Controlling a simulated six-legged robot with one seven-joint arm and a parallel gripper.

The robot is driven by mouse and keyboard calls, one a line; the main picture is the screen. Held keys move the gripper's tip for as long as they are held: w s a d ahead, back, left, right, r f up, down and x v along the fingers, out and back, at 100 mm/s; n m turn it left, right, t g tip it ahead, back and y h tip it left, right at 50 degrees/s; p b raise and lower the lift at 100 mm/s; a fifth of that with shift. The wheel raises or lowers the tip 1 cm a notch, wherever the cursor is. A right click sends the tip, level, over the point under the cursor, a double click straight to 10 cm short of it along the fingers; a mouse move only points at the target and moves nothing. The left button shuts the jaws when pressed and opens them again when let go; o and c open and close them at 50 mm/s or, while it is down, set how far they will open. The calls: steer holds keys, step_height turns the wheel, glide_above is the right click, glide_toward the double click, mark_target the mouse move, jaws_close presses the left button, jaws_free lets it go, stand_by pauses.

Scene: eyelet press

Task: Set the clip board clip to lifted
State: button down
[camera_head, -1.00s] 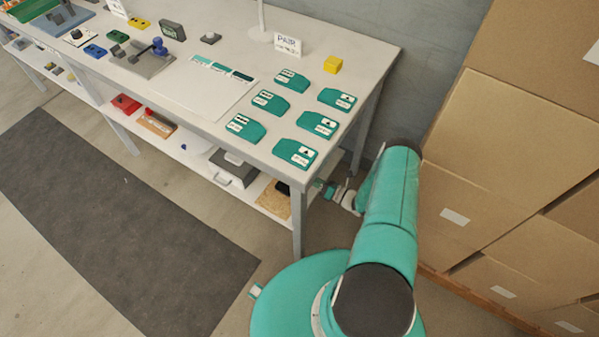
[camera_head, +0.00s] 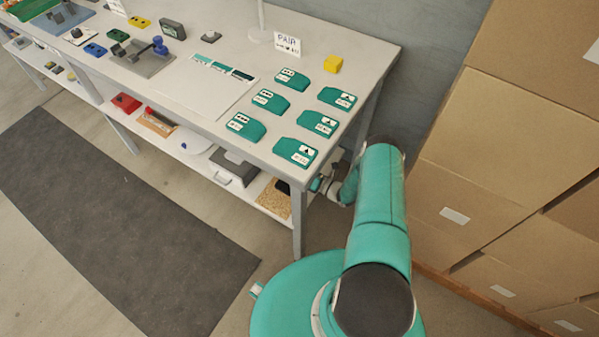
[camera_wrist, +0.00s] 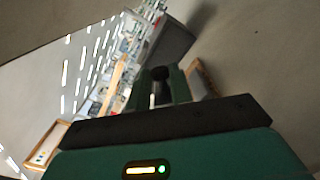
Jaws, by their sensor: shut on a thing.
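The clip board (camera_head: 273,203), a tan speckled board, lies on the lower shelf under the near right end of the table. The dark clip (camera_head: 283,188) shows at its right part, partly cut off by the table edge and leg. My gripper (camera_wrist: 161,76) reaches in under the table's right end, beside the board. In the wrist view its two green fingers are shut on a dark rounded piece (camera_wrist: 160,73), which looks like part of the clip. How far the clip is raised cannot be told from these views.
A table leg (camera_head: 297,225) stands close to my gripper. A grey case (camera_head: 234,167) sits left of the board on the shelf. Stacked cardboard boxes (camera_head: 470,170) stand to the right.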

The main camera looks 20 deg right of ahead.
steer(key=shift+w+d+m, duration=0.2)
steer(key=shift+d+m, duration=0.05)
steer(key=shift+m, duration=0.55)
steer(key=shift+w+d+m, duration=0.2)
steer(key=shift+d+m, duration=0.05)
steer(key=shift+m, duration=0.55)
steer(key=c, duration=1.3)
jaws_free()
steer(key=shift+s, duration=0.1)
steer(key=shift+v, duration=6.85)
steer(key=shift+s, duration=0.1)
